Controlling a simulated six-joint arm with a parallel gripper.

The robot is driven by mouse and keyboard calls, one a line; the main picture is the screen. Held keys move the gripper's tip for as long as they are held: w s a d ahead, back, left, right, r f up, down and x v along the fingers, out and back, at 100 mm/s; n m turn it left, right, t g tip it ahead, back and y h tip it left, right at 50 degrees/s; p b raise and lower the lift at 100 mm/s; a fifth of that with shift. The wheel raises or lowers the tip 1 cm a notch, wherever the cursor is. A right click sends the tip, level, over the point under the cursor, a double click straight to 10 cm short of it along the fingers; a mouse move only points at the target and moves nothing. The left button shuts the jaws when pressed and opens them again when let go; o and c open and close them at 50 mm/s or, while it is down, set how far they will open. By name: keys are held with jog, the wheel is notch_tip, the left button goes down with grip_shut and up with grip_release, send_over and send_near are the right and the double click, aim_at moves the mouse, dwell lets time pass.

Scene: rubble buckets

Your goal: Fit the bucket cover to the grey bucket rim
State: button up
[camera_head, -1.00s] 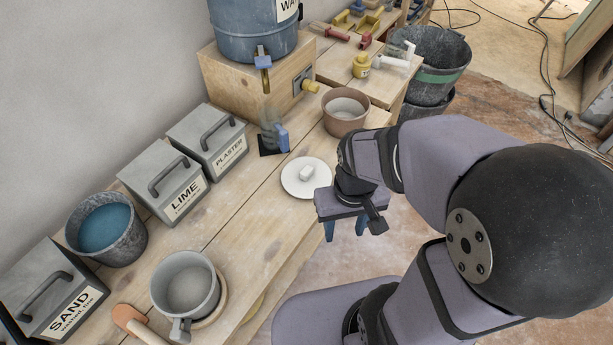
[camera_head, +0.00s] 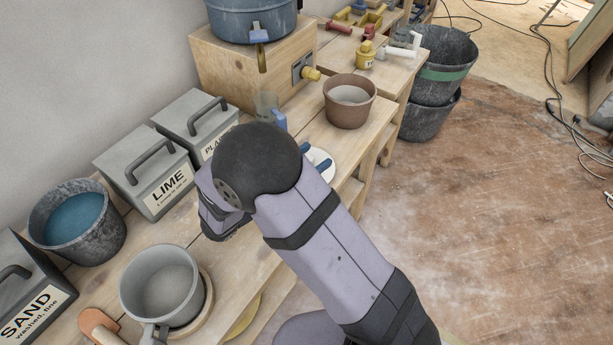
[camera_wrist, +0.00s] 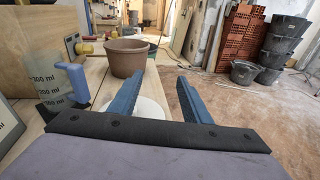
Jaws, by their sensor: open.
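A round white disc (camera_head: 309,155) lies on the wooden bench, partly hidden behind my arm. It looks like the cover, but I cannot be sure. It also shows between my fingers in the wrist view (camera_wrist: 150,108). My gripper (camera_wrist: 162,78) is open, with two blue fingers pointing forward above the disc and nothing visible held between them. In the head view the gripper is mostly hidden by my arm. A grey bucket (camera_head: 112,238) with blue contents stands at the bench's left side, its top uncovered.
A brown pot (camera_head: 348,112) stands beyond the disc. Lime (camera_head: 160,196) and sand (camera_head: 30,322) boxes flank the grey bucket. A grey pot (camera_head: 140,300) stands on a round board nearer the front. Dark stacked buckets (camera_head: 425,122) stand on the floor; the floor right of the bench is open.

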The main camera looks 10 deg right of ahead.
jog(key=w+a+n+t, duration=0.2)
jog(key=a+n+t, duration=0.1)
jog(key=a, duration=0.2)
jog(key=shift+y, duration=0.3)
jog(key=f, duration=0.5)
jog(key=d+f, duration=0.1)
jog(key=f, duration=0.2)
jog(key=shift+w+f+b, duration=0.15)
jog(key=shift+w+b, duration=0.15)
jog(key=shift+b, duration=0.05)
jog(key=shift+p+x, duration=0.5)
jog(key=shift+x, duration=2.85)
grip_shut()
